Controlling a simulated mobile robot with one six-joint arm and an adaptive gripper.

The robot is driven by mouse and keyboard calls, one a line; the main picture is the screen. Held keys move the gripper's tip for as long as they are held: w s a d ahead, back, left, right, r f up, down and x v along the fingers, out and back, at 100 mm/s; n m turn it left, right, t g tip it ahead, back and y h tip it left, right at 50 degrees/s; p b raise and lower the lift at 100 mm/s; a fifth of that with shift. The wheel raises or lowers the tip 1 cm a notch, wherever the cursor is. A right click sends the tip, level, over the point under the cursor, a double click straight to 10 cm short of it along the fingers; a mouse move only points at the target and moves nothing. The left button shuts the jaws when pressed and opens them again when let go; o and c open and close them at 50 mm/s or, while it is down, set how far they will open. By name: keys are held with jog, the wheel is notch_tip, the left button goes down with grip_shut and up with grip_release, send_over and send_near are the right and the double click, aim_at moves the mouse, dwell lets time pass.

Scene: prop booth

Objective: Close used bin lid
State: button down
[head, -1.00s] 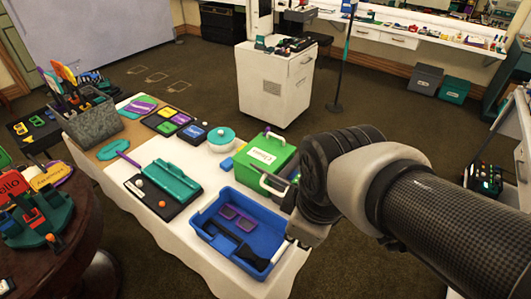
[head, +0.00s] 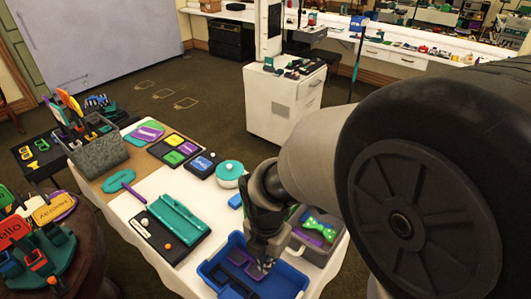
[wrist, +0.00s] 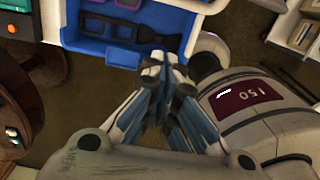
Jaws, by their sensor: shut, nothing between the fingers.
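The used bin (head: 336,243) appears to be the grey box at the right end of the white table, in the head view. Its top is open there, and a green bow tie (head: 320,229) and something purple show inside. My arm covers its back and left side, so I cannot see how its lid stands. My gripper (head: 265,266) points down over the blue tray, left of and in front of the bin. In the wrist view its fingers (wrist: 164,62) are together and empty, near the tray's edge. I cannot make out the bin in the wrist view.
The blue tray (head: 209,271) holds purple-framed glasses and dark items; its wall shows in the wrist view (wrist: 112,48). A teal case (head: 181,213), a round teal-lidded pot (head: 229,169) and a grey prop box (head: 98,155) share the table.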

jog(key=w+d+f, duration=0.1)
jog(key=w+d+f+b, duration=0.1)
jog(key=w+f, duration=0.1)
jog(key=shift+w+d+b, duration=0.1)
jog(key=shift+d+b, duration=0.05)
jog(key=shift+b, duration=0.15)
jog(key=shift+r, duration=0.15)
